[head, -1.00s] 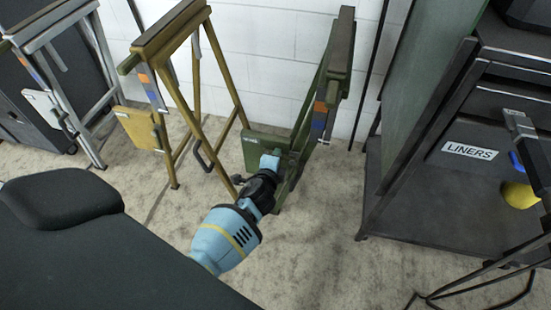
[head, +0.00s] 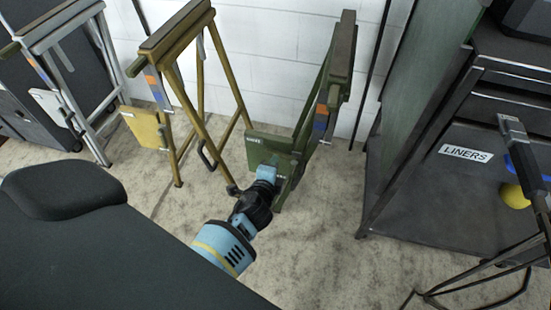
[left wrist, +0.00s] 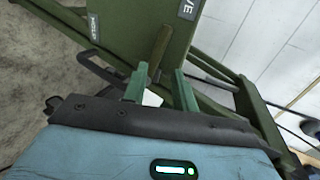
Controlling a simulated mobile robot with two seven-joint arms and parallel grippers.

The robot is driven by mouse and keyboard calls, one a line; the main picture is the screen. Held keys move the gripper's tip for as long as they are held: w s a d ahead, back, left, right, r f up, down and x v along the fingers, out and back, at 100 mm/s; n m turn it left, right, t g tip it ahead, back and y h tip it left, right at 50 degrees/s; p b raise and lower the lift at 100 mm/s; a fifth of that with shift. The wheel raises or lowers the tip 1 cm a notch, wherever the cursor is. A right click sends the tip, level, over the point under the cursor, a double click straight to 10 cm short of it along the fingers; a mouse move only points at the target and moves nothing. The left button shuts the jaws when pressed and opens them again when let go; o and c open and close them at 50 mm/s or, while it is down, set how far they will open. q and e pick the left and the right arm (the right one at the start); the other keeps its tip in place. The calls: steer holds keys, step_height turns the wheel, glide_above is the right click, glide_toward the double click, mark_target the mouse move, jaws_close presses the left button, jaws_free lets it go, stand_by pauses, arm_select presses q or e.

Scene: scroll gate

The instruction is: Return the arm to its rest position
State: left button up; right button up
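My left gripper (head: 283,172) is at the lower front of the green folding trestle (head: 341,60), by its green panel (head: 270,147). The left wrist view shows its two green fingers (left wrist: 160,80) spread apart. A brownish bar (left wrist: 161,48) shows beyond and between the fingertips; I cannot tell whether a finger touches it. The green panel (left wrist: 135,22) with white lettering lies just beyond the fingers. My blue left forearm reaches in from the lower middle of the head view. My right gripper is not in view.
A yellow trestle (head: 178,45) and a grey trestle (head: 60,30) stand to the left along a white wall. A dark cabinet (head: 420,200) labelled LINERS stands at the right, with a dark thin-legged stand (head: 480,285) in front. Carpet between is clear.

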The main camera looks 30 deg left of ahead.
arm_select(q)
steer(key=shift+v, duration=0.95)
